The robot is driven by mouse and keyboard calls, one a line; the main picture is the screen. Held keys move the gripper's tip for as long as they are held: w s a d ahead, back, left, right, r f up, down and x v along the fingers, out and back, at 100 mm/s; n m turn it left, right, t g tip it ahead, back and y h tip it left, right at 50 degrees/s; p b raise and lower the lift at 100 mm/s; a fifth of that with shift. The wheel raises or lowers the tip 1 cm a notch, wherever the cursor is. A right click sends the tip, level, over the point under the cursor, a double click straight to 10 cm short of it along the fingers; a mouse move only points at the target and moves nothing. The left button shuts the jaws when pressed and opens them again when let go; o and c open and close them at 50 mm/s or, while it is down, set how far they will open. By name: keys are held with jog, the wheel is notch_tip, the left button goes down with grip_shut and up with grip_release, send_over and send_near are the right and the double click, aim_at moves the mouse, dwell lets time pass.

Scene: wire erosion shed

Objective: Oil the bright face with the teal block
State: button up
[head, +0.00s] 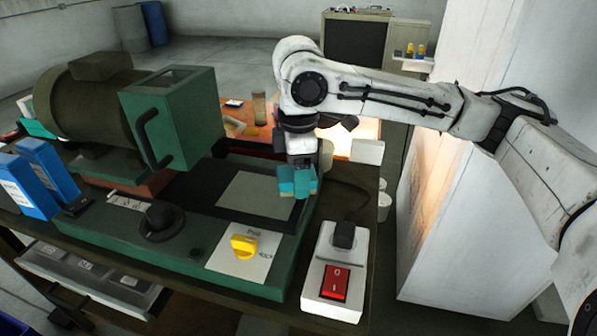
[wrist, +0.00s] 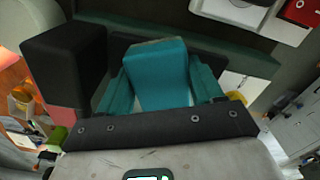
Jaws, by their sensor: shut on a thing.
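The teal block (head: 297,188) is held in my gripper (head: 298,174), which points down over the right end of the green machine bed. In the wrist view the block (wrist: 158,75) sits between two teal fingers, shut on it from both sides. The bright face (head: 255,195) is a pale grey square on a dark plate on the bed. The block is at its right edge in the head view; I cannot tell whether it touches. The face is not clearly seen in the wrist view.
The green guard box (head: 172,115) with a black handle stands left of the face. A yellow knob (head: 243,245) and black handwheel (head: 163,222) are in front. A white switch box (head: 334,272) with a plug and cable stands at the right front. Blue binders (head: 28,182) are far left.

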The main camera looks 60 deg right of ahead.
aim_at(284, 170)
jog(key=shift+f+b, duration=0.6)
jog(key=shift+f, duration=0.35)
dwell(0.5)
jog(key=shift+w+a+r+p, duration=0.1)
jog(key=shift+w+a+p, duration=0.2)
jog(key=shift+w, duration=0.4)
jog(key=shift+w+a+r+p, duration=0.1)
jog(key=shift+w+a+p, duration=0.2)
jog(key=shift+w, duration=0.35)
jog(key=shift+w+a+f+p, duration=0.1)
jog(key=shift+w+a+p, duration=0.35)
jog(key=shift+w, duration=0.8)
jog(key=shift+w+a+f+p, duration=0.15)
jog(key=shift+w+a+p, duration=0.25)
jog(key=shift+w, duration=0.85)
jog(key=shift+w+a+f+p, duration=0.1)
jog(key=shift+w+a+p, duration=0.3)
jog(key=shift+w, duration=0.85)
